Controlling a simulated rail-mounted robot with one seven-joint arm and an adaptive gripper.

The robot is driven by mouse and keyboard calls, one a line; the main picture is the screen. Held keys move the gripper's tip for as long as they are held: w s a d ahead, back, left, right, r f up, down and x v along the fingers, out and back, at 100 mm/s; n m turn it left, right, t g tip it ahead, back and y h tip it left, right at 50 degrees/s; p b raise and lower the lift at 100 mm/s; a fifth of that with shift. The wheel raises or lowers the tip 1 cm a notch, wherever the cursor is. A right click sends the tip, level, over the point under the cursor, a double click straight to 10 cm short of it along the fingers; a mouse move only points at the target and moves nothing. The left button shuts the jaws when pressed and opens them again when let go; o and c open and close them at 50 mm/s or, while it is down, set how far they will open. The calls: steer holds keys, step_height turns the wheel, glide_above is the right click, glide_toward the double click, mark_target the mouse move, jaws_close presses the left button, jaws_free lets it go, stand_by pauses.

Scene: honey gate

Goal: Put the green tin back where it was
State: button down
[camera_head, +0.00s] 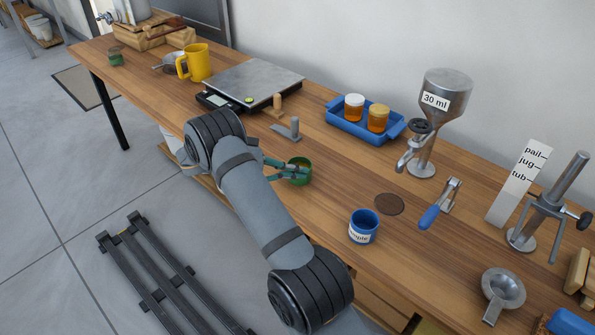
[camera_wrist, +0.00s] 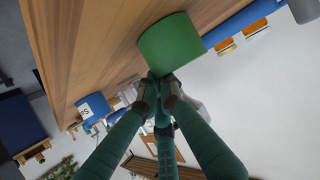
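The green tin (camera_head: 300,172) is near the front edge of the wooden table, left of a blue labelled cup. My gripper (camera_head: 283,170) reaches it from the left, with green fingers at its side. In the wrist view the tin (camera_wrist: 172,43) fills the upper middle, and the dark fingertips (camera_wrist: 159,92) are close together at its lower edge. The views do not show clearly whether they pinch the tin or only touch it. I cannot tell whether the tin rests on the table or is slightly raised.
A dark round patch (camera_head: 389,204) marks the table beyond the blue cup (camera_head: 363,227). A blue tray (camera_head: 341,124) with two jars, a 30 ml funnel (camera_head: 444,95) and a blue-handled lever (camera_head: 431,217) stand behind and right. A scale (camera_head: 255,82) and yellow jug (camera_head: 197,63) are left.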

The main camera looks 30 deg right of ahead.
steer(key=c, duration=2)
jaws_free()
steer(key=shift+a+r+p, duration=0.1)
steer(key=shift+r+p, duration=0.1)
steer(key=shift+p, duration=0.15)
steer(key=b+v, duration=0.1)
steer(key=v, duration=1)
steer(key=shift+a+r, duration=0.15)
steer(key=shift+a, duration=0.2)
steer(key=x, duration=1.2)
steer(key=shift+d+f, duration=0.2)
steer(key=shift+f, duration=0.2)
steer(key=shift+a+r, duration=0.2)
steer(key=shift+r, duration=2.05)
